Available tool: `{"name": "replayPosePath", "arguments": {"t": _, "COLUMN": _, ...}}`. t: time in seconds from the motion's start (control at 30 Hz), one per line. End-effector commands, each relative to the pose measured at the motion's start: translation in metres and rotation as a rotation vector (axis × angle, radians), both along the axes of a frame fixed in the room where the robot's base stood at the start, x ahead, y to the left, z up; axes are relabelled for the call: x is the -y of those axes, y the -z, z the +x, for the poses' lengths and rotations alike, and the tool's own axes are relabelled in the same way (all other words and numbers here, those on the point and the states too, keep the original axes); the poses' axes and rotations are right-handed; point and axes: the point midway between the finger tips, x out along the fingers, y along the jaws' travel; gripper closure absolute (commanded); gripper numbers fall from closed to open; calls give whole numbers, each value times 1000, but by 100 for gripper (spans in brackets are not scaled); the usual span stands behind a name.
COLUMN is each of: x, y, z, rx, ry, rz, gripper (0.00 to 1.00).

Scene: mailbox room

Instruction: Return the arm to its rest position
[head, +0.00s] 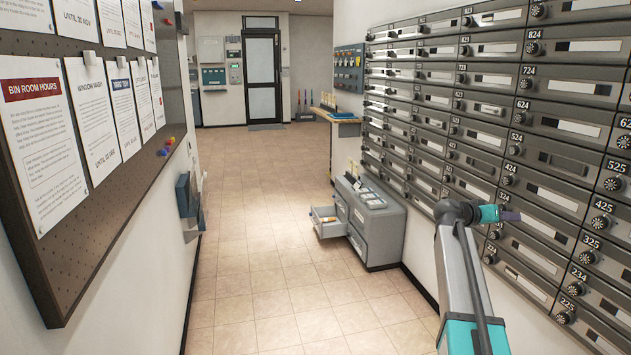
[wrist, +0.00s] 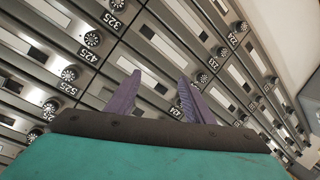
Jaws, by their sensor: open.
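My arm reaches up from the bottom right in the head view. My gripper (head: 510,216) is at its end, in front of the mailbox wall (head: 488,165). In the wrist view my gripper (wrist: 160,97) shows two purple fingers spread apart with nothing between them. The mailboxes (wrist: 160,40) lie beyond the fingers, tilted in that view. I cannot tell how far the fingertips are from the mailbox doors.
A notice board (head: 90,130) with papers lines the left wall. A grey cabinet (head: 385,226) with an open drawer (head: 326,227) stands at the foot of the right wall. The tiled floor (head: 262,250) between is clear to the dark door (head: 263,75).

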Motion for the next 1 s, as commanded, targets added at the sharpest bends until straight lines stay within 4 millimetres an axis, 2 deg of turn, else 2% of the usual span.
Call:
{"name": "replayPosePath", "arguments": {"t": 0.1, "x": -18, "y": 44, "z": 1, "rx": -53, "ry": -20, "rz": 39, "gripper": 52}}
{"name": "replayPosePath", "arguments": {"t": 0.27, "x": -41, "y": 103, "z": -2, "rx": -121, "ry": -44, "rz": 92, "gripper": 52}}
{"name": "replayPosePath", "arguments": {"t": 0.47, "x": -71, "y": 175, "z": -16, "rx": -212, "ry": -70, "rz": 162, "gripper": 52}}
{"name": "replayPosePath", "arguments": {"t": 0.77, "x": -120, "y": 277, "z": -56, "rx": -360, "ry": -105, "rz": 269, "gripper": 52}}
{"name": "replayPosePath", "arguments": {"t": 1.0, "x": -159, "y": 351, "z": -104, "rx": -485, "ry": -128, "rz": 358, "gripper": 52}}
